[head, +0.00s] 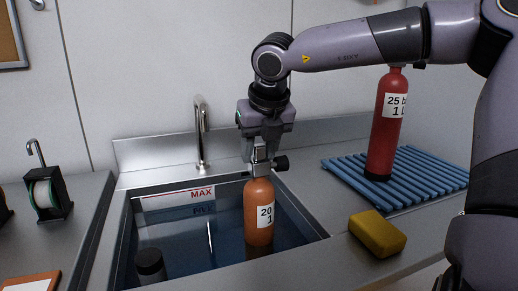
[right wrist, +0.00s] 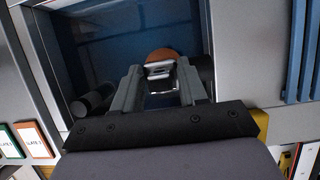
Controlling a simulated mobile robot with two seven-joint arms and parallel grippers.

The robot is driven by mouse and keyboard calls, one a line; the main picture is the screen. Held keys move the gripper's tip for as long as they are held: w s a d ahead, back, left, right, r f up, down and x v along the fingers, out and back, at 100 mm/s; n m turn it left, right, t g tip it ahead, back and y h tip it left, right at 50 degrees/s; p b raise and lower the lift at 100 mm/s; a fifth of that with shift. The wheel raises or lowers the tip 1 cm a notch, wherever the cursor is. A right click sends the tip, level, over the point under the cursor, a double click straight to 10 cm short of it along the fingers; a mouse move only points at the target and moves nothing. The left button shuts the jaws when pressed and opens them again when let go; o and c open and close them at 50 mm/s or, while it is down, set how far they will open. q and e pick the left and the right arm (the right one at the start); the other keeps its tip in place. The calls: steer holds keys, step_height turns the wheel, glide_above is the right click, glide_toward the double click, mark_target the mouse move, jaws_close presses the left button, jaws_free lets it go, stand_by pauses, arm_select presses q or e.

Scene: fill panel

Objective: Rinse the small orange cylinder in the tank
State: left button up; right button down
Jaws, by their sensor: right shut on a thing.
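The small orange cylinder (head: 258,222) hangs upright under my right gripper (head: 260,168), with a white label reading "20". My right gripper is shut on its top. The cylinder is over or inside the tank (head: 318,232), a steel basin holding dark blue water; I cannot tell how deep its lower end sits. In the right wrist view the cylinder's rounded orange top (right wrist: 161,56) shows between the fingers (right wrist: 158,80). The tank's back wall carries a red MAX mark (head: 201,194). My left gripper is not in view.
A dark cylinder (head: 150,264) stands at the tank's front left. A tall red cylinder (head: 386,125) stands on a blue slatted rack (head: 428,168) at right. A yellow sponge (head: 377,235) lies on the right counter. A faucet (head: 201,135) rises behind the tank. A tape dispenser (head: 48,193) stands at left.

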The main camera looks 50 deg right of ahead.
steer(key=shift+s+d+r, duration=0.15)
steer(key=shift+s+d, duration=0.1)
steer(key=shift+d, duration=0.3)
steer(key=shift+s+d+r, duration=0.1)
steer(key=shift+s+d, duration=0.15)
steer(key=shift+d, duration=0.25)
steer(key=shift+w+a, duration=0.2)
steer(key=shift+a, duration=0.1)
stand_by(0.4)
steer(key=shift+w+a+b, duration=0.35)
steer(key=shift+w+a, duration=0.05)
steer(key=shift+a, duration=0.4)
stand_by(0.9)
steer(key=shift+r+p, duration=0.45)
steer(key=shift+r, duration=0.15)
step_height(320, 180, up, 25)
steer(key=p, duration=1.8)
steer(key=shift+f, duration=0.1)
stand_by(0.3)
